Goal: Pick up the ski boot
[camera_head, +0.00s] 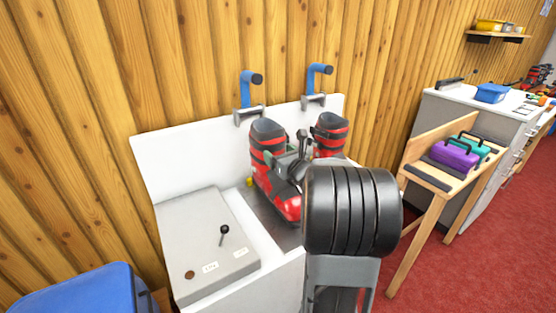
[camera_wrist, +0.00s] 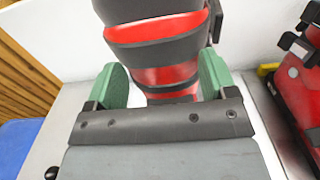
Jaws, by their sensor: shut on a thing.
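A red and black ski boot (camera_head: 273,172) stands upright on the white bench (camera_head: 281,232), below a blue-handled clamp. My gripper (camera_head: 297,150) reaches it from the right, its green fingers at the boot's upper shaft. In the wrist view the boot (camera_wrist: 166,75) sits between the two green fingers of my gripper (camera_wrist: 164,82), which is shut on it. The boot's lower part is hidden there by my gripper. A second red and black boot (camera_head: 331,133) stands to the right, partly hidden by my arm. It also shows in the wrist view (camera_wrist: 300,95).
Two blue-handled clamps (camera_head: 250,88) (camera_head: 318,77) rise from the bench's back panel (camera_head: 190,150). A grey box with a black lever (camera_head: 205,240) is at the left. A blue container (camera_head: 85,290) is at lower left. A wooden stand (camera_head: 440,172) holds purple and teal cases.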

